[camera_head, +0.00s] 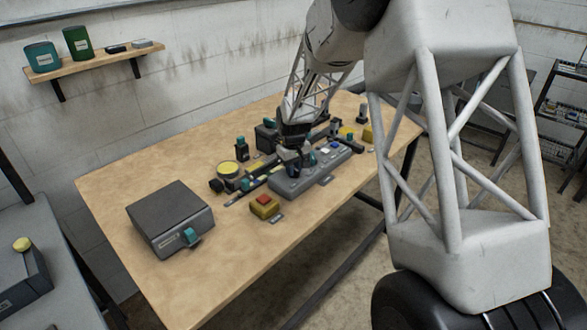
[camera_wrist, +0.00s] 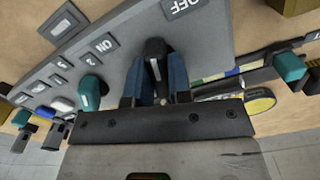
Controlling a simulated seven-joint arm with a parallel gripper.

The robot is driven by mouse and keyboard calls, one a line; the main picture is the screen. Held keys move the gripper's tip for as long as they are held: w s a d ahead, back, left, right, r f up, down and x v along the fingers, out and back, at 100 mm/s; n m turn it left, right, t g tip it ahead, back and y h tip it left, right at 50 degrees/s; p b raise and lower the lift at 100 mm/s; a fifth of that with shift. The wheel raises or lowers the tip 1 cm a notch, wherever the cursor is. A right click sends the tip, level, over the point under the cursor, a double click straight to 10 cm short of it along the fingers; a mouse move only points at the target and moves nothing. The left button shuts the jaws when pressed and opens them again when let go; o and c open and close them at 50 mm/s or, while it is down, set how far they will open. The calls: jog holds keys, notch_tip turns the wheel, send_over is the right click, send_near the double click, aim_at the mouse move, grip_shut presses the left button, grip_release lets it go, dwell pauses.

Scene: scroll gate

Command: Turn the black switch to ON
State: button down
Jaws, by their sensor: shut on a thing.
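The black switch (camera_wrist: 155,52) stands on a grey control panel (camera_wrist: 210,35), with a white mark on its face. In the wrist view an OFF label (camera_wrist: 183,6) is above and right of it, and an ON label (camera_wrist: 103,44) is to its left. My gripper (camera_wrist: 157,88) has its blue fingers on either side of the switch and is shut on it. I cannot tell exactly which label the switch points to. In the head view my gripper (camera_head: 293,168) is down at the left end of the panel (camera_head: 318,175) and hides the switch.
A teal switch (camera_wrist: 89,92) and a blue button (camera_wrist: 62,105) sit further along the panel. A yellow box with a red button (camera_head: 264,205) and a large grey box with a teal handle (camera_head: 168,215) stand to the left.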

jog(key=n, duration=0.6)
jog(key=shift+n, duration=0.3)
jog(key=n, duration=0.5)
jog(key=shift+n, duration=0.4)
jog(key=shift+r, duration=0.1)
jog(key=c, duration=1)
grip_release()
jog(key=shift+c, duration=0.2)
jog(key=shift+r, duration=3.85)
